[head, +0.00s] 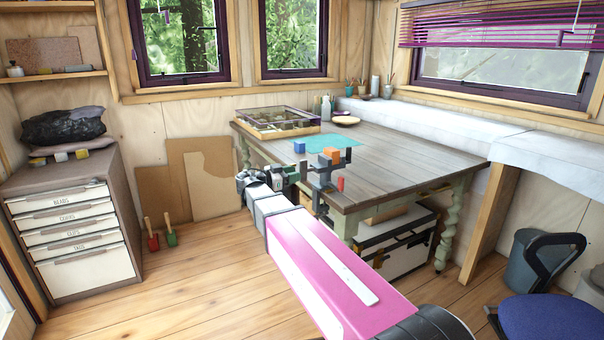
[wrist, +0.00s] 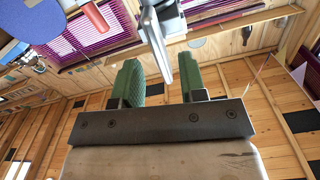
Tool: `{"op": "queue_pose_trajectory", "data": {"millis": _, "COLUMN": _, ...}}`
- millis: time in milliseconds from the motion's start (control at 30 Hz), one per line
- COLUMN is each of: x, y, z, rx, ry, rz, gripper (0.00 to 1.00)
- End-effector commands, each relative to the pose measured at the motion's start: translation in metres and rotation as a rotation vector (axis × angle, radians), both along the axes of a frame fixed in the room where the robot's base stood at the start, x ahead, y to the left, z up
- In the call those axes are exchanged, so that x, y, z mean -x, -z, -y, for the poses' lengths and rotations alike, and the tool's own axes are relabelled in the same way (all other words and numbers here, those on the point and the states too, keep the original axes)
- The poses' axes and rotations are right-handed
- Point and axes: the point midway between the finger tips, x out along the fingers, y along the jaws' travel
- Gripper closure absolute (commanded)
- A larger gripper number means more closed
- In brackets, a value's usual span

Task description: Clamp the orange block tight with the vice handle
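The orange block (head: 331,154) sits at the top of the dark grey vice (head: 322,181), beside its jaws, at the table's near edge. How tightly the jaws hold it cannot be seen. A red grip (head: 340,184) hangs at the vice's right side; a red cylinder (wrist: 95,17) shows at the wrist view's upper left. My gripper (head: 292,172) is just left of the vice. In the wrist view its green-padded fingers (wrist: 160,82) are apart, with a grey metal bar (wrist: 156,45) reaching into the gap between them. Whether the pads touch the bar is unclear; space shows beside it.
The wooden table (head: 400,160) bears a blue block (head: 299,147), a teal mat (head: 318,142) and a glass-topped case (head: 277,121). A drawer cabinet (head: 75,225) stands left. A blue chair (head: 548,316) stands at the right.

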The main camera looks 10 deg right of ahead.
Motion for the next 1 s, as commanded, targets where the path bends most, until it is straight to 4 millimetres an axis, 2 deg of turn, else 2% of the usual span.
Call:
{"op": "queue_pose_trajectory", "data": {"millis": 33, "x": 0.003, "y": 0.0, "z": -0.01, "rx": 0.0, "ry": -0.003, "rz": 0.0, "gripper": 0.62}}
{"op": "queue_pose_trajectory", "data": {"millis": 200, "x": 0.01, "y": 0.0, "z": -0.033, "rx": 0.0, "ry": -0.002, "rz": 0.0, "gripper": 0.62}}
{"op": "queue_pose_trajectory", "data": {"millis": 433, "x": 0.015, "y": 0.0, "z": -0.047, "rx": 0.0, "ry": 0.0, "rz": 0.0, "gripper": 0.62}}
{"op": "queue_pose_trajectory", "data": {"millis": 833, "x": 0.017, "y": 0.004, "z": -0.045, "rx": -0.008, "ry": 0.002, "rz": -0.022, "gripper": 0.62}}
{"op": "queue_pose_trajectory", "data": {"millis": 933, "x": 0.021, "y": 0.021, "z": -0.032, "rx": -0.039, "ry": 0.003, "rz": -0.11, "gripper": 0.62}}
{"op": "queue_pose_trajectory", "data": {"millis": 1000, "x": 0.027, "y": 0.042, "z": -0.019, "rx": -0.079, "ry": 0.0, "rz": -0.22, "gripper": 0.62}}
